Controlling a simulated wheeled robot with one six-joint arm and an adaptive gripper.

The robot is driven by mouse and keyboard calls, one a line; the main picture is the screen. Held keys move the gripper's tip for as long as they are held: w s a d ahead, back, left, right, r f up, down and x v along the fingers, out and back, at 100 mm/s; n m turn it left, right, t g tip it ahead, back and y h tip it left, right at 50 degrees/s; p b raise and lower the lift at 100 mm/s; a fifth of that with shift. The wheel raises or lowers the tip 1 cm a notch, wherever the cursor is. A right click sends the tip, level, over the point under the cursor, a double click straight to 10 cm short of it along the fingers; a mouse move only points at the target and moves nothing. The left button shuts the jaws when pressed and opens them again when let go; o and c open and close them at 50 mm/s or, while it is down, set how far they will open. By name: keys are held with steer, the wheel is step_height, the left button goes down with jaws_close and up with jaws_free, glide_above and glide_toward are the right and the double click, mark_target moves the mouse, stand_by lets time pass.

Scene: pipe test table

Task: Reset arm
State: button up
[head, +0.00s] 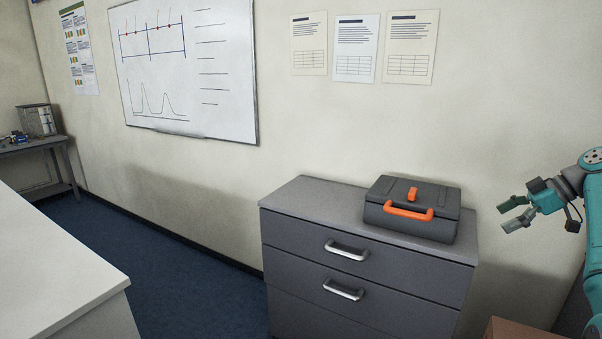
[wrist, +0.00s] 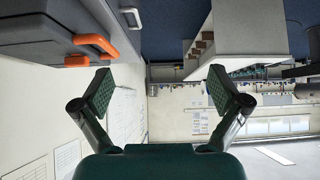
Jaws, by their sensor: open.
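My gripper (head: 514,214) is at the right side of the head view, raised in the air to the right of a dark case on a cabinet. Its fingers are spread apart with nothing between them. In the wrist view, the two fingers (wrist: 158,93) stand wide apart with dark textured pads. My teal arm bends down along the right edge of the head view.
A dark case (head: 386,222) with an orange handle lies on a grey drawer cabinet (head: 300,205). A white table (head: 50,260) is at the lower left. A brown box (head: 515,330) is at the bottom right. Blue floor between table and cabinet is clear.

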steer(key=w+a+f+m+t+h, duration=0.1)
steer(key=a+f+m, duration=0.35)
steer(key=f, duration=1.15)
steer(key=w+a+f+m+t+h, duration=0.1)
steer(key=a+f, duration=0.6)
steer(key=f, duration=1)
steer(key=s+a+f+m+t+h, duration=0.1)
steer(key=s+a+f+m+h, duration=0.1)
steer(key=s+a+f, duration=0.6)
steer(key=s+a+f+m+t+h, duration=0.15)
steer(key=s+a+f, duration=0.4)
steer(key=f, duration=0.55)
steer(key=s+a+m+t+h, duration=0.1)
steer(key=s+a, duration=0.3)
steer(key=s, duration=0.9)
steer(key=s+a+m+t+h, duration=0.15)
steer(key=s+a, duration=0.25)
steer(key=s, duration=0.9)
steer(key=s+a+r+t, duration=0.1)
steer(key=s+a+r, duration=0.1)
steer(key=s+r, duration=0.8)
steer(key=s+a+r+t, duration=0.1)
steer(key=s+a+r, duration=0.1)
steer(key=s+r, duration=0.8)
step_height(320, 180, up, 3)
steer(key=shift+r+t+y, duration=0.1)
steer(key=shift+t+y, duration=0.2)
steer(key=shift+t, duration=0.1)
steer(key=shift+a, duration=0.1)
